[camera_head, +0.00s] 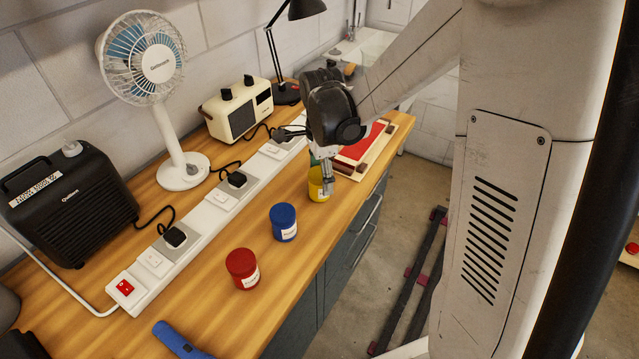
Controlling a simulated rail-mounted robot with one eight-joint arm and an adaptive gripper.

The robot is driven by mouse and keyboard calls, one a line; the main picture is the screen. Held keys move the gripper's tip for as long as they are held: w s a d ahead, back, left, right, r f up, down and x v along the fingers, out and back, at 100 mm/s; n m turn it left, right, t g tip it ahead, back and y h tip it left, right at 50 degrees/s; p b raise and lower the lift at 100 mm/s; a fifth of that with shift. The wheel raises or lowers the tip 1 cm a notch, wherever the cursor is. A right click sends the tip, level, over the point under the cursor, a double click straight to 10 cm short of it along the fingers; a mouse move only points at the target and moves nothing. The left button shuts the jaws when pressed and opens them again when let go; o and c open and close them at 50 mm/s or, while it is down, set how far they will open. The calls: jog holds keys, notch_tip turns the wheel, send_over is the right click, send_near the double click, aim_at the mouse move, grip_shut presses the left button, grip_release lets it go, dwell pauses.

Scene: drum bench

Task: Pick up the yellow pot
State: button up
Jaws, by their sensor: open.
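The yellow pot (316,190) stands upright on the wooden bench, toward its right part. My gripper (324,177) reaches down to it from above, and a finger shows in front of the pot's right side. The jaws are open, with the pot at or between them; the far finger is hidden. I cannot tell whether a finger touches the pot. My wrist hides what lies behind and above the pot.
A blue pot (283,222) and a red pot (242,268) stand nearer along the bench (215,312). A power strip (205,212) with plugs runs behind them. A red-topped board (357,146) lies just right of the yellow pot. A fan (178,165), heater (70,205) and radio (240,112) stand behind.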

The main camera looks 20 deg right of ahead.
aim_at(320, 186)
jog(key=shift+w+a+f, duration=0.1)
jog(key=shift+a+f, duration=0.05)
jog(key=shift+f, duration=2.1)
jog(key=c, duration=1.3)
jog(key=shift+r, duration=0.2)
